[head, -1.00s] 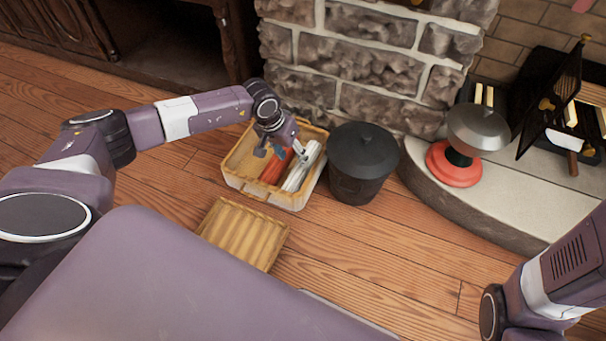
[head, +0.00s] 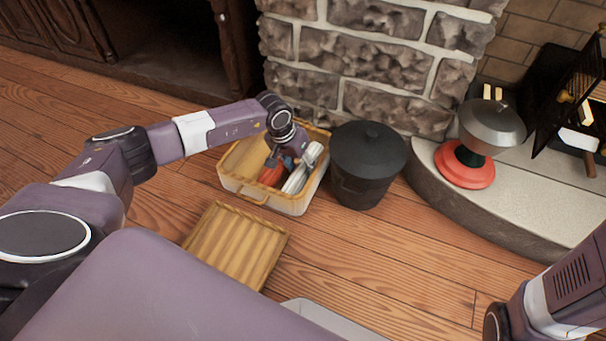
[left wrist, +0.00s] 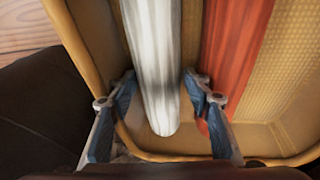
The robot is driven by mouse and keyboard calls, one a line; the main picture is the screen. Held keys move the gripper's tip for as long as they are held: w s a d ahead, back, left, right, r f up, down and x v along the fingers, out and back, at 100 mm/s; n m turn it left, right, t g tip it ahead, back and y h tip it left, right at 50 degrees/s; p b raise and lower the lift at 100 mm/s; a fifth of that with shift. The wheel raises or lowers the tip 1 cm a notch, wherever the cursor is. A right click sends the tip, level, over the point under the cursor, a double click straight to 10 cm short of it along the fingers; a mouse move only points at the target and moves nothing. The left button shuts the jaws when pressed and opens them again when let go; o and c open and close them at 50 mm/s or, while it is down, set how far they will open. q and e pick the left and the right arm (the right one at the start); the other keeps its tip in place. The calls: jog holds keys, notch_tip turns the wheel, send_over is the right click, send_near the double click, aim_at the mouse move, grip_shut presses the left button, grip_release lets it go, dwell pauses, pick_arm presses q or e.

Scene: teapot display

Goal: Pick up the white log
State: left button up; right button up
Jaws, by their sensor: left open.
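The white log (head: 304,168) lies in a wicker basket (head: 237,190), beside a red log (head: 270,174). The white log also shows in the left wrist view (left wrist: 154,60), with the red log (left wrist: 235,50) to its right. My left gripper (head: 287,162) is inside the basket over the logs. In the left wrist view my left gripper (left wrist: 158,84) is open, with one blue-padded finger on each side of the white log's near end. The right finger is in the gap by the red log. I cannot tell whether the fingers touch the white log.
A dark lidded pot (head: 367,160) stands close to the basket's right. A basket lid (head: 236,245) lies on the floor in front. A stone pillar (head: 365,60) rises behind. A metal vessel (head: 492,125) on a red base stands on the hearth at right.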

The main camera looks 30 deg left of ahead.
pick_arm(q)
jog(key=shift+c, duration=0.4)
jog(key=c, duration=1)
jog(key=shift+r, duration=0.1)
